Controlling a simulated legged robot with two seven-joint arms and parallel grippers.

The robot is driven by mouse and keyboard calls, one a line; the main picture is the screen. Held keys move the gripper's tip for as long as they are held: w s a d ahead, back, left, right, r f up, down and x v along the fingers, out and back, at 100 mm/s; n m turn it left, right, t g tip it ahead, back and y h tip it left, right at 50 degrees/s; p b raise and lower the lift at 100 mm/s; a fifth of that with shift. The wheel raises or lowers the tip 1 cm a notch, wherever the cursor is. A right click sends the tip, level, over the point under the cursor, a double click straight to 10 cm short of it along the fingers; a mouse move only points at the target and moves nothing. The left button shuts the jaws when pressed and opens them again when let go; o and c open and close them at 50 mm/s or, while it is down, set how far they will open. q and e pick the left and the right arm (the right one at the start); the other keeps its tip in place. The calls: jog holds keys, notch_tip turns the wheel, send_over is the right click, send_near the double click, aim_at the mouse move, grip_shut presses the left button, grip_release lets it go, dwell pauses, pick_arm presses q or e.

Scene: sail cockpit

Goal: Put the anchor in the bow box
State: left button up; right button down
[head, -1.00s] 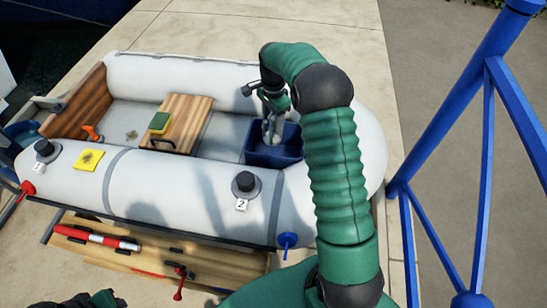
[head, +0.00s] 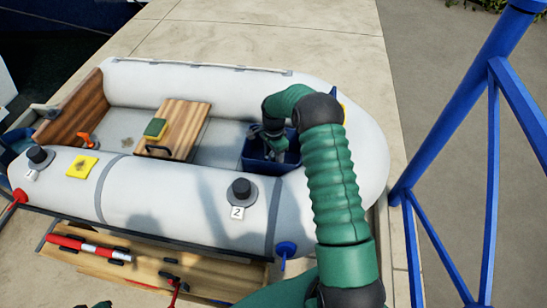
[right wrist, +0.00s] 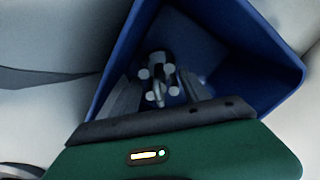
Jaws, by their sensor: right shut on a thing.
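The blue bow box (head: 262,166) sits in the bow of the grey inflatable boat. My right gripper (head: 277,152) reaches down into it from above. In the right wrist view, the gripper (right wrist: 150,97) is shut on the grey anchor (right wrist: 164,72), which is inside the blue walls of the box (right wrist: 245,45). Whether the anchor touches the box floor is unclear. In the head view, my gripper and arm hide most of the anchor.
A wooden thwart (head: 184,125) with a green-and-yellow sponge (head: 155,128) crosses the boat left of the box. Wooden boards with a red-and-white roll (head: 88,248) lie in front. A blue metal frame (head: 440,120) stands at right.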

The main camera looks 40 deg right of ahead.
jog(key=c, duration=0.8)
grip_release()
jog(key=shift+f, duration=0.1)
jog(key=shift+o, duration=1.2)
jog(key=shift+a, duration=0.1)
notch_tip(320, 180, up, 12)
jog(key=shift+p, duration=1.15)
jog(key=s+a+r+n, duration=0.1)
jog(key=s+a+n, duration=0.2)
jog(key=a, duration=0.4)
jog(key=s+a+r+n+t, duration=0.1)
jog(key=s+a+r+n, duration=0.1)
jog(key=s+a+n, duration=0.2)
jog(key=s+a+r+n+t, duration=0.1)
jog(key=s+a+r+n, duration=0.1)
jog(key=a+n, duration=0.5)
jog(key=shift+s+a, duration=0.45)
jog(key=shift+a, duration=0.25)
jog(key=shift+s+a, duration=0.4)
jog(key=shift+a, duration=0.3)
jog(key=s+a+n, duration=0.3)
jog(key=s+n, duration=0.2)
jog(key=s, duration=0.2)
jog(key=shift+a+f+t, duration=0.3)
jog(key=shift+a+f, duration=0.1)
